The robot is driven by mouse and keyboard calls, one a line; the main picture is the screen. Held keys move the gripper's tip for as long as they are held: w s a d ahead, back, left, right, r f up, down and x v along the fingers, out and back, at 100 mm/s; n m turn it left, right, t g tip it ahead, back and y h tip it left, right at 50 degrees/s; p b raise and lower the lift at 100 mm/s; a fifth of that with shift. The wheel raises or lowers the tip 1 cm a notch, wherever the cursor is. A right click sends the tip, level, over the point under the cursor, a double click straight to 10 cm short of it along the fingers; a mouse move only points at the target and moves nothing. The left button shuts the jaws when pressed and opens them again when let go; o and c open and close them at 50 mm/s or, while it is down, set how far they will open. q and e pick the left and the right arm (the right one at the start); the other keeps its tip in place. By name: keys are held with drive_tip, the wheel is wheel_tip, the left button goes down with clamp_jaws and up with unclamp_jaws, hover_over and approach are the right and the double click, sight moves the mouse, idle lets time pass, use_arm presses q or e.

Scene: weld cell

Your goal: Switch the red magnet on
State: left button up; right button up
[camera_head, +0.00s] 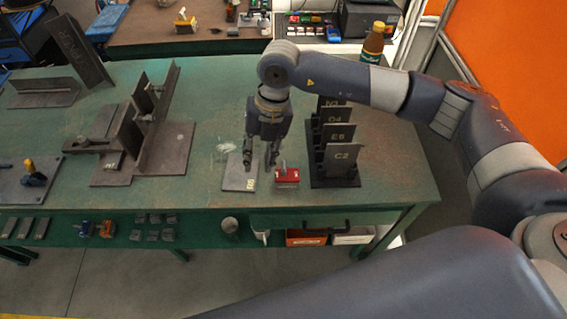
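The red magnet (288,178) is a small red block near the front edge of the green table. A small light-coloured lever or knob stands up at its top left; I cannot tell its switch position. My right gripper (260,164) points down just left of the magnet. Its two fingers are spread apart with nothing seen between them. The right finger is close to the magnet's lever; I cannot tell whether they touch. My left gripper is not in view.
A dark rack of upright labelled plates (343,154) stands close right of the magnet. Dark steel angle pieces (163,140) stand to the left. A brown bottle (373,42) is behind my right arm. The table's green top (205,88) is clear behind the gripper.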

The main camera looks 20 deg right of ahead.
sight(284, 168)
drive_tip(key=w+d+m+h, duration=0.1)
drive_tip(key=w+d+h, duration=0.15)
drive_tip(key=d, duration=0.45)
drive_tip(key=shift+t, duration=0.3)
wheel_tip(284, 168, down, 9)
drive_tip(key=p, duration=0.3)
drive_tip(key=shift+s+a+r, duration=0.15)
drive_tip(key=shift+r, duration=0.05)
drive_tip(key=shift+f, duration=0.7)
clamp_jaws()
